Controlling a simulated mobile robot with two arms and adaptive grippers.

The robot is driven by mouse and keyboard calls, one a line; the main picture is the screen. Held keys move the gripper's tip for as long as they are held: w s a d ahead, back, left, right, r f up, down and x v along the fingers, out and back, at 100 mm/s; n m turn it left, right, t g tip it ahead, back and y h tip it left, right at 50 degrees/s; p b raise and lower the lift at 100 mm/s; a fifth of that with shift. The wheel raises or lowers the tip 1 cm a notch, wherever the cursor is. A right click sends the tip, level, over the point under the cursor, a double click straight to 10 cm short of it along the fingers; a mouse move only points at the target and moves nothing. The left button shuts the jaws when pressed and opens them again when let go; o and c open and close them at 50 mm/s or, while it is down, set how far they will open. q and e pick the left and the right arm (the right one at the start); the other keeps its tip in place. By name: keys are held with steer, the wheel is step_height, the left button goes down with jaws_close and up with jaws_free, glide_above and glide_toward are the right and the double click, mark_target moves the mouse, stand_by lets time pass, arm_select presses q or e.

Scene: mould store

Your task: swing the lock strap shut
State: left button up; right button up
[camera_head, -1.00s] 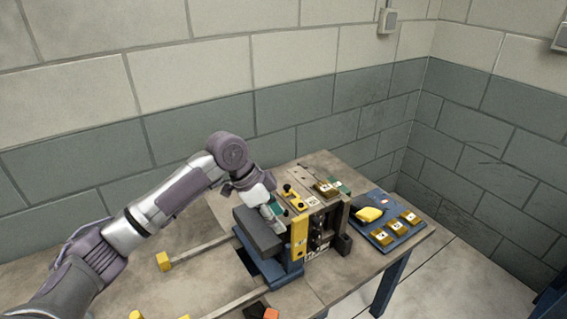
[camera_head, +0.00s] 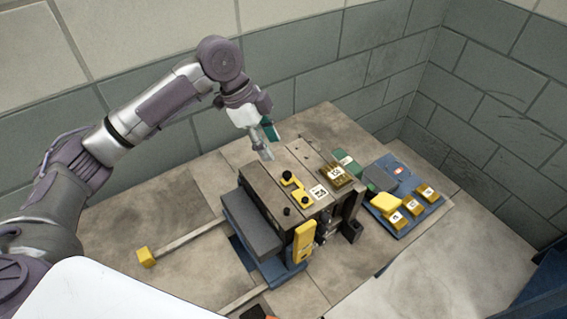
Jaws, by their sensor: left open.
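A dark mould block (camera_head: 262,186) stands on a blue base on the table. A yellow strap (camera_head: 296,190) with black knobs lies flat across its top, running slantwise beside a white label. A second yellow bar (camera_head: 303,242) stands upright on the near face of the block. I cannot tell for sure which yellow piece is the lock strap. My left gripper (camera_head: 267,151) is open and empty, above and behind the back left corner of the block, apart from both yellow pieces. Its fingers point down and show nearly edge-on. My right gripper is out of view.
A blue tray (camera_head: 436,205) with several yellow-brown blocks lies right of the mould. A brass labelled piece (camera_head: 337,176) sits on the mould's right part. Two bars reach out left, one with a yellow end (camera_head: 146,257). The table (camera_head: 135,213) is clear at the left.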

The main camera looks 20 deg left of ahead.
mark_target(287, 173)
arm_select(q)
steer(key=p+x, duration=0.1)
steer(key=x, duration=0.7)
steer(key=shift+w, duration=0.2)
steer(key=shift+d+f, duration=0.1)
steer(key=shift+f, duration=0.3)
steer(key=shift+d+f, duration=0.1)
steer(key=shift+f, duration=0.15)
jaws_close()
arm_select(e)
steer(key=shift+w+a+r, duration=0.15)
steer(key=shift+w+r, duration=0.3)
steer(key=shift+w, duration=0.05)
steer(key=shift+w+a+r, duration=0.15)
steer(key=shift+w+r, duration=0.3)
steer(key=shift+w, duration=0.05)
